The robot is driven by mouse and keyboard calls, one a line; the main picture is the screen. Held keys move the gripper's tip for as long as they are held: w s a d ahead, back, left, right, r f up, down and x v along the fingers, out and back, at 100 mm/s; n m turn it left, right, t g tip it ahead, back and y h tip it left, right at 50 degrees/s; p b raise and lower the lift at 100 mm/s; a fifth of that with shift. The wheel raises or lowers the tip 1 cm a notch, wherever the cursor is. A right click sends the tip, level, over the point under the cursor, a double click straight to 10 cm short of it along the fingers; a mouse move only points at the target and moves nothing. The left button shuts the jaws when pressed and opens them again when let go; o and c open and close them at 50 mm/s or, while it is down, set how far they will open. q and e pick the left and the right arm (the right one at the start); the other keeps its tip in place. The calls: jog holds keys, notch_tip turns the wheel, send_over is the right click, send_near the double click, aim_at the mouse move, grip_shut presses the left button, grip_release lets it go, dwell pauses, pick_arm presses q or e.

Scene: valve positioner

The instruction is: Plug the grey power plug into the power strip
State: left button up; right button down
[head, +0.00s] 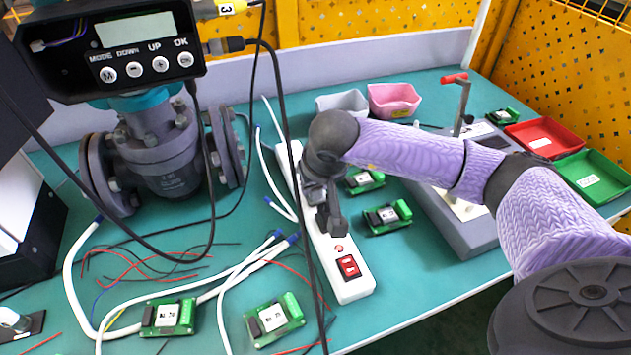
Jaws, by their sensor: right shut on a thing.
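The white power strip (346,273) lies lengthwise on the teal table, with a red switch at its near end. My right gripper (334,222) is over the middle of the strip, pointing down, and is shut on the grey power plug. The plug is mostly hidden by the dark gripper, and its outline is hard to tell from the fingers. I cannot tell whether its pins are in a socket or just above one. The gripper and my arm also hide part of the strip's sockets. My left gripper is not in view.
A valve (165,155) with its positioner (110,45) stands at the left. A black cable hangs across the strip. Green circuit boards (388,217), white cables and loose wires lie around. A grey fixture (455,220), red tray (541,137) and green tray (597,178) are at the right.

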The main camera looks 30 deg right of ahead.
jog(key=shift+f, duration=0.2)
dwell(0.6)
grip_release()
jog(key=p+v, duration=0.5)
jog(key=v, duration=0.2)
dwell(0.6)
jog(key=shift+s, duration=0.1)
dwell(0.3)
